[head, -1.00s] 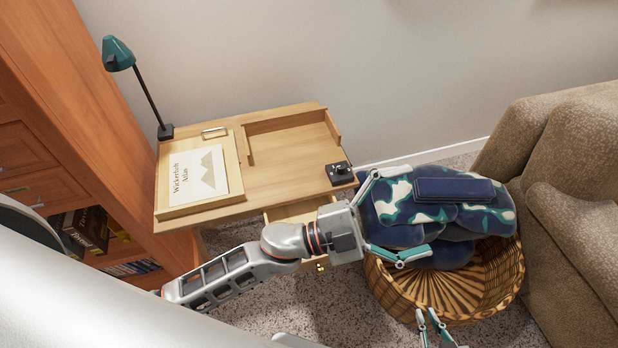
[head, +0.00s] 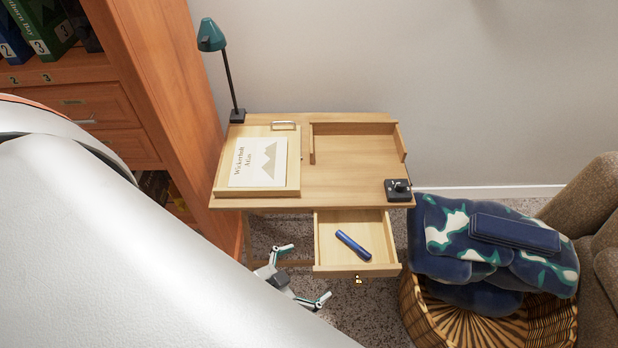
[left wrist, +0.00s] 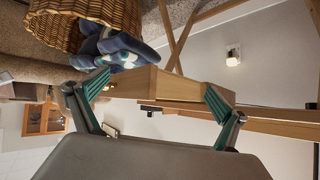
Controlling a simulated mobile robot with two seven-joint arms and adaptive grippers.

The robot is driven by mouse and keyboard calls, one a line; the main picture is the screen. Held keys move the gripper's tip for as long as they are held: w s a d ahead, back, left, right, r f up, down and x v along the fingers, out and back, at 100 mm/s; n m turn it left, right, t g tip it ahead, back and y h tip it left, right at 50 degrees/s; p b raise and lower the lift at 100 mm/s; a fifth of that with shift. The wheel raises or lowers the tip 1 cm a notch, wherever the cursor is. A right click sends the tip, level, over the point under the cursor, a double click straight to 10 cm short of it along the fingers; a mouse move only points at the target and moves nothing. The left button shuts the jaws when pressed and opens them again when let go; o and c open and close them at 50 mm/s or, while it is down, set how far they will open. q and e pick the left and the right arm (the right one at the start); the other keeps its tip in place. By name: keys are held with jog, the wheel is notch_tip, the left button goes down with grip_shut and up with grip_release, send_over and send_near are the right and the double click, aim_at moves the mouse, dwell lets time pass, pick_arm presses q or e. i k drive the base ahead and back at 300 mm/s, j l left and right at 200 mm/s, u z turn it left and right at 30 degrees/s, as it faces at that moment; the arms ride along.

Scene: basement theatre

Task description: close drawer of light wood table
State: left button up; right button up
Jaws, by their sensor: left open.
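The light wood table (head: 350,190) stands against the wall. Its drawer (head: 395,268) is pulled out at the front right and holds a dark blue pen-like object (head: 353,245). A small brass knob (head: 358,281) is on the drawer front. My left gripper (head: 305,273) is open, low, just left of the drawer, with nothing seen between its fingers in the head view. In the left wrist view the fingers (left wrist: 158,88) are spread, with the drawer's wood (left wrist: 177,84) seen beyond and between them. Contact cannot be told. My right gripper is not in view.
A wicker basket (head: 420,315) with a blue patterned blanket (head: 450,235) stands close right of the drawer. A bookcase (head: 165,90) is at left and a sofa (head: 590,210) at right. A lamp (head: 212,38), an atlas (head: 258,163) and a small black device (head: 397,190) are on the table.

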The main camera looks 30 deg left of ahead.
aim_at(371, 229)
jog(key=k+j+u, duration=0.3)
jog(key=k, duration=0.25)
jog(key=k+j+u, duration=0.15)
jog(key=k+j, duration=0.2)
jog(key=k, duration=0.05)
